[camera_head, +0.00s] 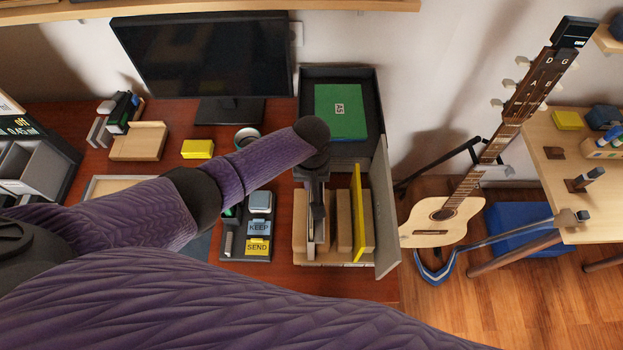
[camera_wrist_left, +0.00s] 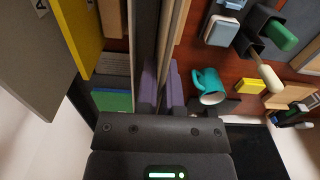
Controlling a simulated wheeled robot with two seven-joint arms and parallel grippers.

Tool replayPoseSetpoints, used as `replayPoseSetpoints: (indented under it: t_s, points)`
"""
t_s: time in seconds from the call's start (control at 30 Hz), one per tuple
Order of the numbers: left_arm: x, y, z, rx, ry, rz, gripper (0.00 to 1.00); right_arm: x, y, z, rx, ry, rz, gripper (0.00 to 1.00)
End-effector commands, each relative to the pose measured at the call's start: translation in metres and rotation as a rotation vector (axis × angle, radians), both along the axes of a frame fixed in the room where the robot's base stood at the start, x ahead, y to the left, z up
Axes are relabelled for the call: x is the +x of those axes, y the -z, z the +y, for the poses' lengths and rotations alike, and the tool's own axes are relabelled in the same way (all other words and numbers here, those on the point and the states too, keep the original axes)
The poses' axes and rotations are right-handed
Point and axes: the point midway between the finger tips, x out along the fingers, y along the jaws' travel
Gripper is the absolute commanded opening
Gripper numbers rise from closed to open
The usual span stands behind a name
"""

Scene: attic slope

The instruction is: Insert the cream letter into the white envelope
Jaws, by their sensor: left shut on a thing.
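My left gripper (camera_head: 317,215) points down into the slotted wooden organiser (camera_head: 344,221) on the red-brown desk. It is shut on a thin flat piece (camera_head: 320,231), which stands upright and shows almost edge-on. In the left wrist view the thin piece (camera_wrist_left: 165,45) runs up from the jaws as a narrow strip. I cannot tell whether it is the letter or the envelope. Neither a cream letter nor a white envelope can be made out clearly elsewhere. My right gripper is out of view.
A yellow panel (camera_head: 359,213) and a grey panel (camera_head: 385,210) stand right of the gripper. A dark tray (camera_head: 371,99) with a green book (camera_head: 340,111) is behind. KEEP and SEND blocks (camera_head: 258,246) are to the left, with a teal mug (camera_wrist_left: 205,82) nearby.

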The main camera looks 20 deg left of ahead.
Motion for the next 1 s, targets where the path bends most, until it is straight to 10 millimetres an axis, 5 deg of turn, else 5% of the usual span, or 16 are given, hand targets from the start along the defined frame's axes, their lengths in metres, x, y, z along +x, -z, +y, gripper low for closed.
replayPoseSetpoints:
  t_s: [1.0]
  points:
    - [0.000,0.027,0.000,0.000,0.001,0.000,0.00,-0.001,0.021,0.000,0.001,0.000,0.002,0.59]
